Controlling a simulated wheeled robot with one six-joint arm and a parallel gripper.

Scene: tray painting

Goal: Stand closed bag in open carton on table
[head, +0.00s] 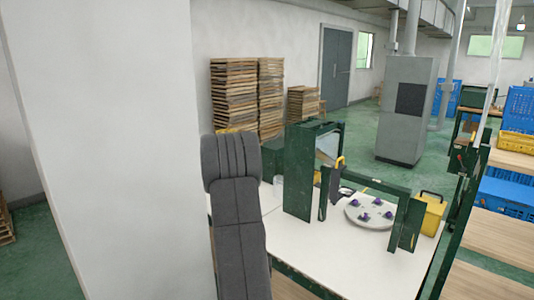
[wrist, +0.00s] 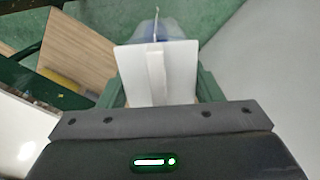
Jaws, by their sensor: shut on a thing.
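In the wrist view my gripper (wrist: 157,70) shows as a dark bar with a broad white piece and a pale upright strip in front of it. It is shut on the bag (wrist: 139,32), a bluish, see-through thing with a thin white edge at the top centre. The white piece hides most of the bag. In the head view the gripper cannot be made out behind my dark grey arm. The white table (head: 320,262) stands to the right of the arm. I cannot make out an open carton in either view.
A green frame (head: 298,175) stands on the table. Beside it lie a round grey disc (head: 352,222) with several purple pieces and a yellow box (head: 430,212). A pale wall (head: 105,140) fills the left. Blue crates (head: 505,198) and wooden surfaces stand at the right.

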